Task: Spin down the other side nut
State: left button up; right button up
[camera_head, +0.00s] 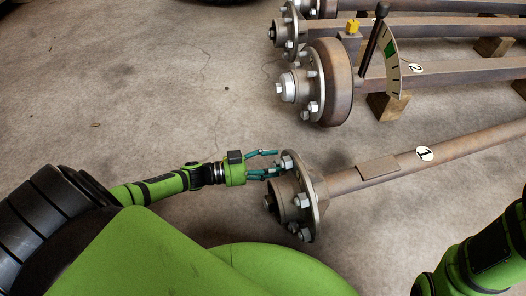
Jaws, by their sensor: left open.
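The axle marked 1 (400,165) ends in a hub (285,198) with a round flange (318,200). A nut (286,162) sits at the top of the flange, and more nuts show at its lower edge (304,234). My left gripper (277,162) is open, with its teal fingers at the top nut. I cannot tell whether the fingers touch the nut. My right gripper is out of view; only part of my right arm shows at the lower right.
A second axle (450,72), marked 2, lies behind on wooden blocks (388,105), with a drum (332,82), a green-marked gauge (391,58) and a dark lever. More axles lie beyond it. The concrete floor (150,80) at the left is clear.

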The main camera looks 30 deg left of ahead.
pick_arm(q)
grip_shut()
jog(key=c, duration=0.8)
grip_release()
jog(key=shift+c, duration=0.2)
jog(key=shift+r, duration=0.1)
grip_shut()
jog(key=shift+d+m, duration=0.1)
jog(key=shift+m, duration=0.4)
jog(key=o, duration=0.8)
grip_release()
